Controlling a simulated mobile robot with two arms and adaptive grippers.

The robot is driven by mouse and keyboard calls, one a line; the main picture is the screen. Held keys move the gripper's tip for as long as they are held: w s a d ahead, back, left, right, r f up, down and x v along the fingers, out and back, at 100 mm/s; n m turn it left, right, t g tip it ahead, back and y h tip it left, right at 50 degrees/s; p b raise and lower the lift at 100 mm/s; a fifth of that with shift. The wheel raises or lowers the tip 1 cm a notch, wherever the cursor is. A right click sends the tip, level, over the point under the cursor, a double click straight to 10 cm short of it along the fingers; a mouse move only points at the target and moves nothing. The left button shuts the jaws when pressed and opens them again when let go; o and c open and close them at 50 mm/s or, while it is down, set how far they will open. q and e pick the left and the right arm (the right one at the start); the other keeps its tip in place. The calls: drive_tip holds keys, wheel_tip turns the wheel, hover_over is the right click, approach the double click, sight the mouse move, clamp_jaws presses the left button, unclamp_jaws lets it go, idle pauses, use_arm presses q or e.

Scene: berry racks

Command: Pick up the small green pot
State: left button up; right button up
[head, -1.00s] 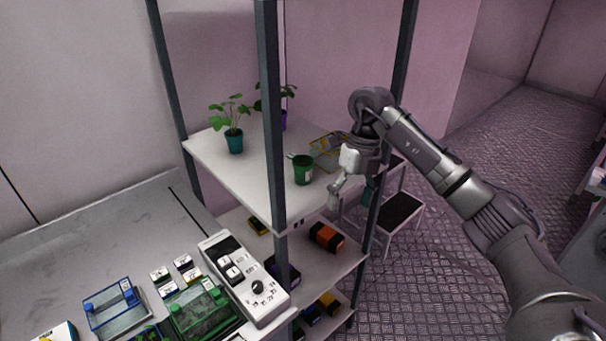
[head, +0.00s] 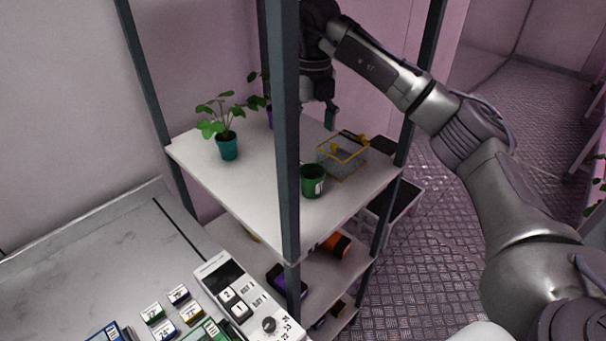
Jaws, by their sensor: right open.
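The small green pot (head: 313,181) stands upright on the top white shelf (head: 260,185) of the rack, just right of the front post. It has a white label on its side and looks empty. My right gripper (head: 318,110) hangs above the back part of the shelf, behind the pot and apart from it. It is open and points down, and nothing shows between its fingers. The front post hides part of the gripper. My left gripper is not in view.
A dark front post (head: 286,130) stands close left of the pot. A yellow-rimmed clear basket (head: 342,155) sits right behind the pot. A plant in a teal pot (head: 227,147) stands at the left, with a purple-potted plant (head: 268,117) behind the post. The shelf's front is clear.

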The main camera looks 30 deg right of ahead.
hover_over(311, 180)
drive_tip(key=w+d, duration=0.2)
drive_tip(key=w, duration=0.1)
drive_tip(key=f, duration=0.5)
drive_tip(key=shift+s+a+f, duration=0.2)
drive_tip(key=shift+s+f, duration=0.05)
drive_tip(key=shift+f, duration=0.15)
drive_tip(key=shift+w+f, duration=0.2)
drive_tip(key=shift+f, duration=1)
drive_tip(key=shift+s+f+p, duration=0.2)
drive_tip(key=shift+f+p, duration=0.55)
drive_tip(key=shift+p, duration=0.3)
wheel_tip(311, 180, down, 3)
drive_tip(key=shift+f+p, duration=0.2)
drive_tip(key=shift+p, duration=0.45)
drive_tip(key=shift+f, duration=0.15)
drive_tip(key=c, duration=1.1)
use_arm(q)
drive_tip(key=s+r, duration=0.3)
